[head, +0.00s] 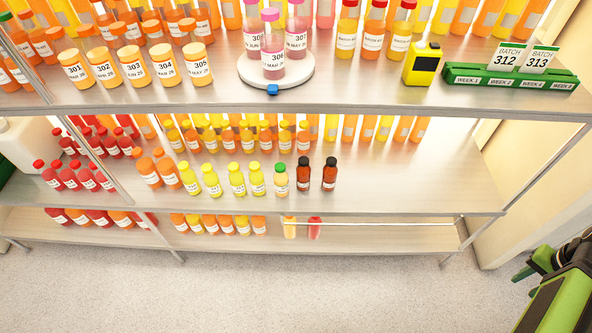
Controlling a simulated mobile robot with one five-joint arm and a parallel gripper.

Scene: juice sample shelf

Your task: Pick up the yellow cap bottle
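Several yellow-capped bottles with yellow juice and white labels stand upright in the front row of the middle shelf; the rightmost is a yellow cap bottle (257,181), beside a green-capped bottle (281,181). Another yellow-capped bottle (211,181) stands further left. Smaller yellow-capped bottles stand in a row behind. I cannot tell which one the task means. My green and black gripper (526,270) is at the lower right edge, in front of the shelf and far from the bottles. Its fingers are partly cut off and I cannot tell whether they are open.
Two dark brown bottles (316,176) stand right of the green-capped one. The middle shelf (420,190) is bare on its right. The top shelf holds numbered orange bottles (135,68), a round white stand (300,78), a yellow device (422,64) and a green rack (510,78).

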